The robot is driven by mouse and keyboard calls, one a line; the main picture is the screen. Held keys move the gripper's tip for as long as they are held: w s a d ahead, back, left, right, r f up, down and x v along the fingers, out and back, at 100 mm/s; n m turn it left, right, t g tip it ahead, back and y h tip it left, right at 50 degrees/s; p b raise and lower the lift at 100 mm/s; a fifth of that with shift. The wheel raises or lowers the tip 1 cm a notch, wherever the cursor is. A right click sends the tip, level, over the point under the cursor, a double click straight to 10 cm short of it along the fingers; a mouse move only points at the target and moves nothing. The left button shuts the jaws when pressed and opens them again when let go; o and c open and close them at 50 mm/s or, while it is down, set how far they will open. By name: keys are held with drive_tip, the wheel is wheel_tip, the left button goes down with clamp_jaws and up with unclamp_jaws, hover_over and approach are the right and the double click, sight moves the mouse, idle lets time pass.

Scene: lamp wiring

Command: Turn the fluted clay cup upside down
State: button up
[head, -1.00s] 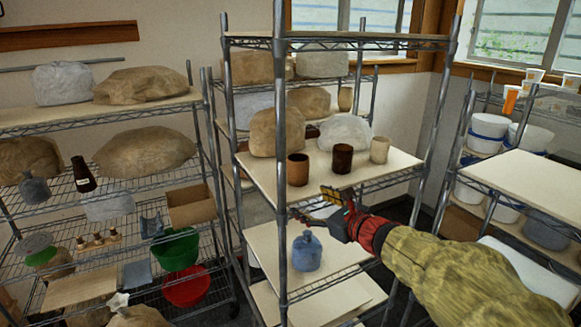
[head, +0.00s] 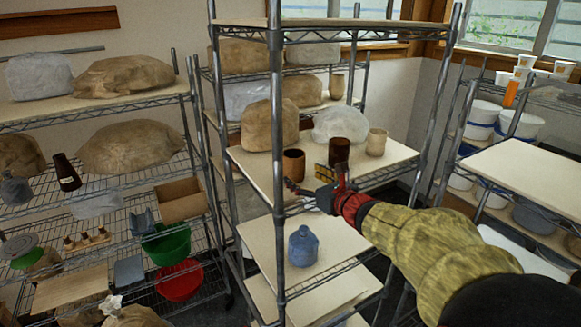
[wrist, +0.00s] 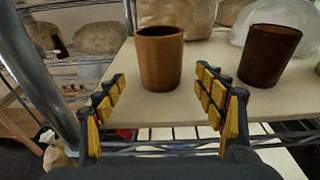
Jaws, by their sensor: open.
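Three cups stand in a row on the pale middle shelf board (head: 262,172): a reddish-brown one (head: 293,163), a dark brown one (head: 339,150) and a beige one (head: 376,142). Fluting is not clear on any of them, so I cannot tell which is the fluted clay cup. My gripper (head: 309,181) is open and empty at the shelf's front edge. In the wrist view, the reddish-brown cup (wrist: 160,58) stands upright beyond and between my spread fingers (wrist: 161,84), apart from them. The dark brown cup (wrist: 268,55) stands to its right.
A metal rack post (head: 276,130) rises close to the left of my gripper. A brown wrapped lump (head: 270,125) and a whitish one (head: 340,124) sit behind the cups. A blue jug (head: 304,246) stands on the shelf below. The upper shelf (head: 320,23) is overhead.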

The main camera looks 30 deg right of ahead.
sight(298, 171)
drive_tip(key=w, duration=0.2)
drive_tip(key=w+p, duration=0.1)
drive_tip(key=w, duration=0.3)
drive_tip(key=shift+w+a+f, duration=0.1)
drive_tip(key=shift+w+f, duration=0.15)
drive_tip(key=shift+w, duration=0.15)
drive_tip(key=shift+s, duration=0.1)
drive_tip(key=shift+c, duration=0.5)
drive_tip(key=c, duration=1.4)
